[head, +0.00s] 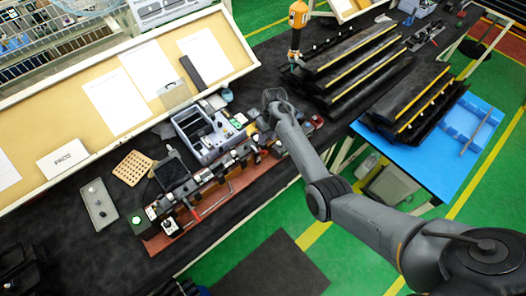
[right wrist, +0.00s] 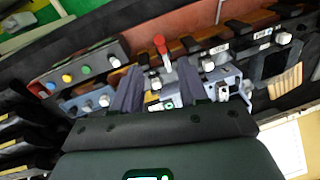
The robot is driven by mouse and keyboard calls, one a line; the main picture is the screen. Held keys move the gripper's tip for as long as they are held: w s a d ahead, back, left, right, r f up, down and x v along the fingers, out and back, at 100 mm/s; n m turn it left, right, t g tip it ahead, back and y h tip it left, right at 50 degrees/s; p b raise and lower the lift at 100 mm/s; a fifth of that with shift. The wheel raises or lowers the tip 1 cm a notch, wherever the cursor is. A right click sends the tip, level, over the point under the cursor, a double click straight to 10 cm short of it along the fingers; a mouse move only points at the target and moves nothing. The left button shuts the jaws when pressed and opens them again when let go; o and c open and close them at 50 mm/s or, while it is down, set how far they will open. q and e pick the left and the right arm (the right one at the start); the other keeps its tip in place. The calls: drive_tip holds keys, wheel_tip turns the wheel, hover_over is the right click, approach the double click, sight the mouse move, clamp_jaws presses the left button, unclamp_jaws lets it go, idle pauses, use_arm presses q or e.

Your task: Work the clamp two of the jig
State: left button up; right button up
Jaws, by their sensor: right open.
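The jig, a long red-brown base (head: 160,242) with a row of clamps and black blocks, lies on the dark bench; its base also shows in the right wrist view (right wrist: 192,20). My right gripper (right wrist: 159,70) is open, its two dark fingers pointing at the jig. A red-tipped clamp lever (right wrist: 160,45) stands up just beyond and between the fingertips; I cannot tell whether they touch it. Which clamp is number two is not readable. In the head view my right gripper (head: 264,137) is over the jig's right end, partly hidden by its wrist. My left gripper is not in view.
A button panel (right wrist: 85,72) with coloured knobs is close beside the fingers. A grey bin (head: 197,135) stands behind the jig. A perforated tan block (head: 132,167) and a grey tray (head: 98,205) lie left. Black stepped racks (head: 350,62) stand right.

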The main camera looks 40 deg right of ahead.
sight(264, 152)
drive_tip(key=f+b, duration=0.2)
drive_tip(key=f, duration=0.1)
drive_tip(key=f+b, duration=0.2)
drive_tip(key=b, duration=0.1)
drive_tip(key=a+f+b, duration=0.1)
drive_tip(key=f+b, duration=0.1)
drive_tip(key=f, duration=0.1)
drive_tip(key=shift+w+a+f, duration=0.1)
drive_tip(key=shift+f, duration=0.25)
drive_tip(key=shift+a+f+b, duration=0.1)
drive_tip(key=shift+f+b, duration=0.8)
drive_tip(key=shift+b, duration=0.2)
drive_tip(key=shift+c, duration=0.3)
drive_tip(key=c, duration=0.5)
clamp_jaws()
